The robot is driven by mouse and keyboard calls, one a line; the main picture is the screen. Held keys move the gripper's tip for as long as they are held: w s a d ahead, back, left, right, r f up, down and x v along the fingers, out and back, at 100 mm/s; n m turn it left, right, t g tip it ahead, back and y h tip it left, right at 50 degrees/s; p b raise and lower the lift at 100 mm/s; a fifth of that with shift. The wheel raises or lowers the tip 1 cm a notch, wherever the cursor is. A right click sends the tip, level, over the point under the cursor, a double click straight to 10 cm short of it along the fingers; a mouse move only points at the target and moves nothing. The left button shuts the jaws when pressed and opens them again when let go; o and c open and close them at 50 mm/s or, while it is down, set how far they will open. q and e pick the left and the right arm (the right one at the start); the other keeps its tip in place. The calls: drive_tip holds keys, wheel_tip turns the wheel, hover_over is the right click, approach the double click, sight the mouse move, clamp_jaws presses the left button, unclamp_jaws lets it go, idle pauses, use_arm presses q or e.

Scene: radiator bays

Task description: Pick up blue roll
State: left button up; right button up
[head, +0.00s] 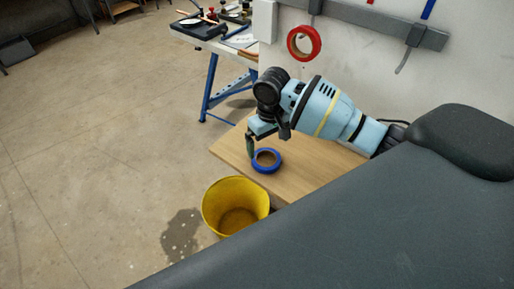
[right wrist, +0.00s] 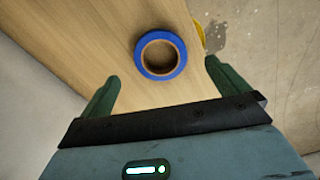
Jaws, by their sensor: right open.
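The blue roll (head: 267,167) is a ring of blue tape with a brown core. It lies flat on the wooden table (head: 310,168), near its front edge. My right gripper (head: 262,148) is above and just behind the roll in the head view. In the right wrist view, the blue roll (right wrist: 160,54) lies ahead of the two green fingers of the right gripper (right wrist: 170,85), roughly centred between them. The fingers are wide apart and hold nothing. My left gripper does not show.
A yellow bucket (head: 236,206) stands on the floor at the table's front corner. A red roll (head: 303,43) hangs on the wall behind. A workbench with blue legs (head: 213,80) and tools stands at the back. Open floor lies to the left.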

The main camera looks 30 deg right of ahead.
sight(267, 164)
wheel_tip(267, 164, down, 2)
drive_tip(key=shift+f, duration=0.15)
drive_tip(key=shift+w+f, duration=0.15)
drive_tip(key=shift+f, duration=0.3)
drive_tip(key=shift+w+d+f+b, duration=0.1)
drive_tip(key=shift+f+b, duration=0.3)
drive_tip(key=shift+f, duration=1.85)
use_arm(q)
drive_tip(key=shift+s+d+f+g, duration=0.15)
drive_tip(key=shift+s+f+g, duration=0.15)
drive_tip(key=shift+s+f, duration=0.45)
use_arm(e)
drive_tip(key=shift+c, duration=0.3)
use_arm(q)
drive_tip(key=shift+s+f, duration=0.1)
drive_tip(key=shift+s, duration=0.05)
use_arm(e)
drive_tip(key=c, duration=0.8)
